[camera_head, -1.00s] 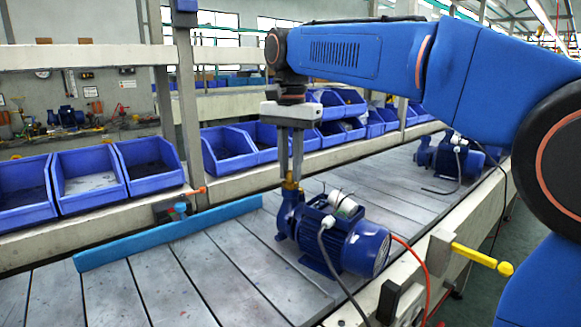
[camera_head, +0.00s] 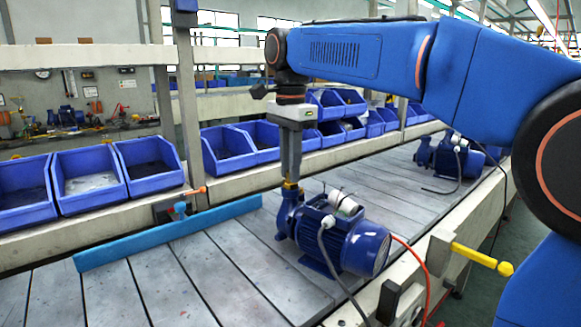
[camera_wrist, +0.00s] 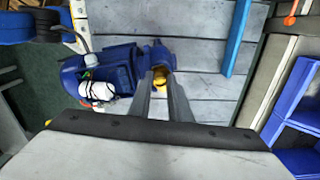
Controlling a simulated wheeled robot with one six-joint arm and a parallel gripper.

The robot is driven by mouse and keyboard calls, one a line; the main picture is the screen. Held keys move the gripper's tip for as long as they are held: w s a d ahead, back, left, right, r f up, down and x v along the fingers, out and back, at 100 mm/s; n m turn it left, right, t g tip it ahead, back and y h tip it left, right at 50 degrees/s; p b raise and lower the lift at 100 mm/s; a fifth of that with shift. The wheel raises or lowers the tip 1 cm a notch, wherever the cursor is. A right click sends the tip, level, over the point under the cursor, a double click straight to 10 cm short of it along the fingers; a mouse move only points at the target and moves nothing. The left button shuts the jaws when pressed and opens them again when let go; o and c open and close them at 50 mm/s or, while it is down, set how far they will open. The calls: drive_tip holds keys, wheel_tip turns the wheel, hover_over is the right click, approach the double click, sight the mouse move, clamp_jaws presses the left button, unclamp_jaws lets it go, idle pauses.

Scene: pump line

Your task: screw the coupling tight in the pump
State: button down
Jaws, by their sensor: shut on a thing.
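The blue pump (camera_head: 340,236) stands on the grey slatted line, its ribbed motor to the right and its port end to the left. The brass coupling (camera_head: 290,185) sits at the top of the pump's left end, upright as far as I can see. My gripper (camera_head: 290,178) points straight down over it and is shut on it. In the wrist view the two grey fingers of my gripper (camera_wrist: 163,76) close around the yellow coupling (camera_wrist: 160,82) at the pump (camera_wrist: 105,75). The thread between coupling and pump is hidden.
A light blue rail (camera_head: 170,234) lies along the line at the left. Blue bins (camera_head: 88,174) stand on the shelf behind. A second blue pump (camera_head: 455,157) stands farther right. A yellow handle (camera_head: 480,258) and red cable edge the front.

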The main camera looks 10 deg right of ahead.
idle(0.3)
drive_tip(key=shift+m, duration=1.8)
drive_tip(key=c, duration=1.7)
unclamp_jaws()
drive_tip(key=shift+n, duration=1.8)
drive_tip(key=shift+n, duration=1.7)
